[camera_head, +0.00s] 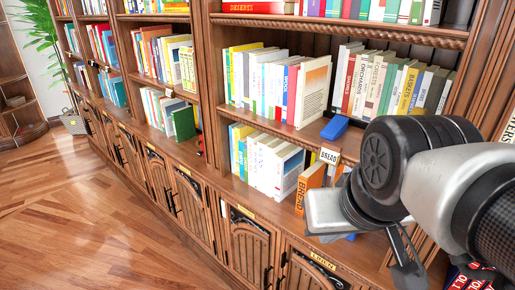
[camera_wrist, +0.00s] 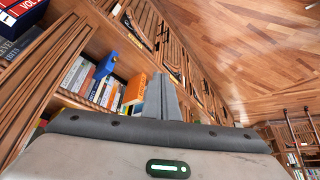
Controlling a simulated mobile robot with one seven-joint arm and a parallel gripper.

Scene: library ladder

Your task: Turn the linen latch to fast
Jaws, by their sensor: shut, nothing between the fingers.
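The yellow LINEN label (camera_head: 322,260) is on the lower cabinet at the bottom right of the head view. A dark latch bar (camera_head: 317,268) lies at a slant just below it, partly cut by the frame's bottom, so its exact position is unclear. My gripper (camera_wrist: 165,78) shows in the wrist view with its grey fingers together and empty. They are in front of the shelf and cabinet row, apart from any latch as far as I can tell. I cannot single out the linen latch in the wrist view. My arm covers much of the head view's right side.
An orange book (camera_head: 309,184) stands on the ledge beside my arm; it also shows in the wrist view (camera_wrist: 135,88) close by the fingers. A blue object (camera_head: 335,128) lies on the shelf above. Rows of books fill the shelves. The wooden floor (camera_head: 70,215) at left is clear.

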